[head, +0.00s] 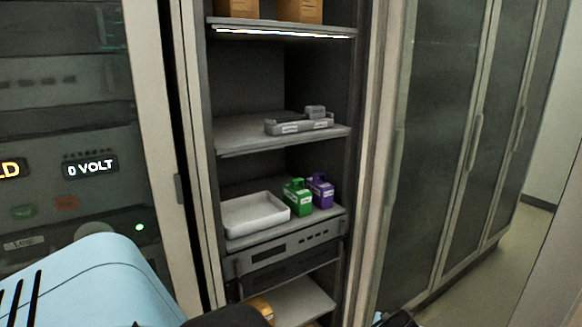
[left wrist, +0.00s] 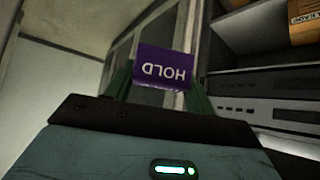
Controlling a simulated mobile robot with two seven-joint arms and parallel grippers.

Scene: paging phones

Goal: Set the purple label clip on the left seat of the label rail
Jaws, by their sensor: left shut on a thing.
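The purple label clip (left wrist: 165,67) shows in the left wrist view, with the word HOLD upside down on its face. My left gripper (left wrist: 160,85) is shut on it, with one dark green finger at each side. The clip and the fingertips of this gripper do not show in the head view. A grey piece with raised parts (head: 299,123) lies on the middle shelf in the head view; it may be the label rail, but I cannot tell its seats apart. My right gripper is not in view.
Below, a white tray (head: 236,226), a green box (head: 297,199) and a purple box (head: 320,190) stand side by side on a shelf. A grey rack unit (head: 285,250) sits under them. The rack's upright posts bound the opening. The middle shelf's left part (head: 237,135) is bare.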

